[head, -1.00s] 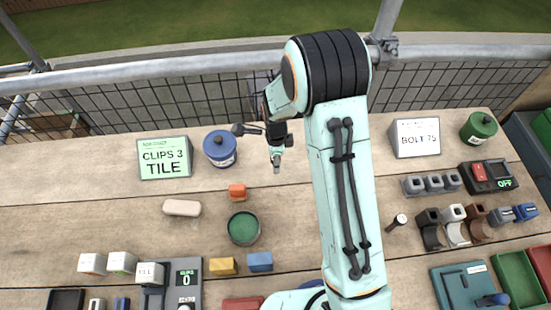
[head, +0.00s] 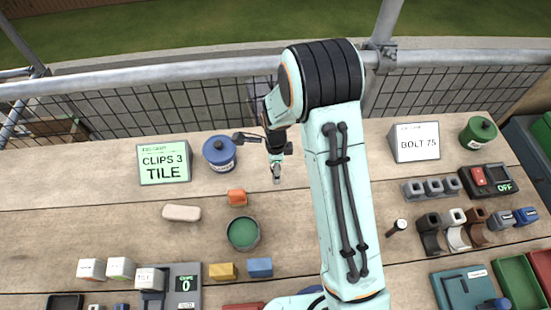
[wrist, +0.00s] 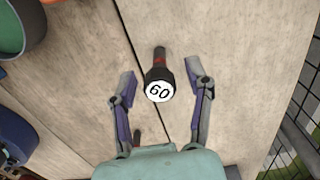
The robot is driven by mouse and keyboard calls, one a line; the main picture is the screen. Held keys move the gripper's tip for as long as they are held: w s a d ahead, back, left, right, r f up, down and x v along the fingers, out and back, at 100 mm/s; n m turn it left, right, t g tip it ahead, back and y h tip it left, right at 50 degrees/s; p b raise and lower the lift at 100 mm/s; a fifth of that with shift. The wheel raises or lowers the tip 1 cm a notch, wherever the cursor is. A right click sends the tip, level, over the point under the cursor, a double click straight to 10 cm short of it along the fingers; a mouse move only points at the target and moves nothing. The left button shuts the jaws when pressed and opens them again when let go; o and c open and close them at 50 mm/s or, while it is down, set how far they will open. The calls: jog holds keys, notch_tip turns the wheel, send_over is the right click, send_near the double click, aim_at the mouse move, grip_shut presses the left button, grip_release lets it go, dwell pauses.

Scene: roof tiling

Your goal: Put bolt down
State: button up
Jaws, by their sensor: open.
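A dark bolt (wrist: 160,88) with a white head marked 60 and a red band on its shank shows in the wrist view. Its head faces the camera, between the two fingers of my gripper (wrist: 160,72). The fingers are spread, with a gap on each side of the bolt. In the head view my gripper (head: 276,176) points down over the bench, right of the blue pot; I cannot make out the bolt there. Another bolt (head: 397,226) with a pale head is on the bench right of my arm. A sign (head: 417,142) reads BOLT 75.
A sign (head: 164,163) reads CLIPS 3 TILE. A mesh guardrail (head: 150,112) runs behind the bench. Bare planks lie around my gripper.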

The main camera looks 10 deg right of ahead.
notch_tip(320, 180, up, 12)
jog(key=s+d+r+n, duration=0.2)
jog(key=s+r+n, duration=0.2)
jog(key=s+n, duration=0.5)
jog(key=s+d+r+n, duration=0.2)
jog(key=s+r+n, duration=0.2)
jog(key=s+n, duration=0.6)
jog(key=s, duration=0.4)
jog(key=shift+s+d+r+y, duration=0.2)
jog(key=shift+r+y, duration=0.15)
jog(key=shift+y, duration=0.05)
jog(key=shift+o, duration=0.4)
